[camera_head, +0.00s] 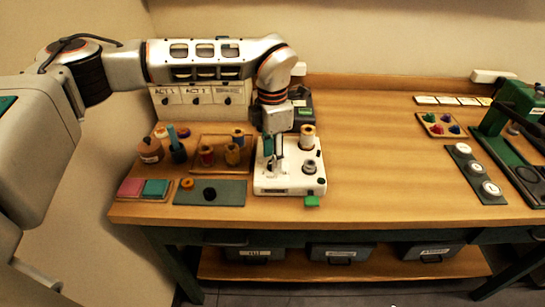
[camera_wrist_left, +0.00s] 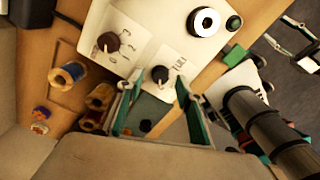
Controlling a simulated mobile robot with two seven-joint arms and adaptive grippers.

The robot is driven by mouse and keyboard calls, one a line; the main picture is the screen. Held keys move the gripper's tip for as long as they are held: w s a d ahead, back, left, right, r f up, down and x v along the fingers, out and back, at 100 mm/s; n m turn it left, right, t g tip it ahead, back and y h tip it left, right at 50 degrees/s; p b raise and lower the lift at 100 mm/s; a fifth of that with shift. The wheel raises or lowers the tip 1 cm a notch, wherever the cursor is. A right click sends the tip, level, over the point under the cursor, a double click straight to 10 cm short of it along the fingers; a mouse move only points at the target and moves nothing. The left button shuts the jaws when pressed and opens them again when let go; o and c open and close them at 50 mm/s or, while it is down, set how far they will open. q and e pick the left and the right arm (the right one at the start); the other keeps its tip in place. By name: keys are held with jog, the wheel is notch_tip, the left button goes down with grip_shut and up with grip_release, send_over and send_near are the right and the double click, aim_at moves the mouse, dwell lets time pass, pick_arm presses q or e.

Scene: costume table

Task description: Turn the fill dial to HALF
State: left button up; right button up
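The white machine (camera_head: 291,178) stands on the table's left half; its front-left panel is partly behind my left gripper (camera_head: 278,150). In the left wrist view the fill dial (camera_wrist_left: 160,73) is a dark round knob with a pale pointer directed downward in the picture, beside a label reading FULL. My left gripper (camera_wrist_left: 159,84) is open, with its fingers apart on either side of the dial; I cannot tell whether they touch it. A second dark dial (camera_wrist_left: 108,42) with numbers sits nearby. My right gripper (camera_wrist_left: 288,40) seems to show at the wrist view's right edge, its fingers apart.
A thread spool (camera_head: 307,131) and a green tab (camera_head: 312,201) are on the machine. A grey mat (camera_head: 230,187) and a tray of spools (camera_head: 221,153) lie left of it. The middle of the table (camera_head: 375,150) is clear. A green machine (camera_head: 520,100) stands at right.

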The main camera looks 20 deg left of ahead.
pick_arm(q)
jog(key=shift+f, duration=0.65)
grip_shut()
jog(key=n+b, duration=0.1)
jog(key=n, duration=0.2)
jog(key=n+b, duration=0.1)
jog(key=n, duration=0.1)
jog(key=shift+n, duration=0.4)
jog(key=n+b, duration=0.1)
jog(key=n, duration=0.5)
jog(key=shift+r, duration=0.1)
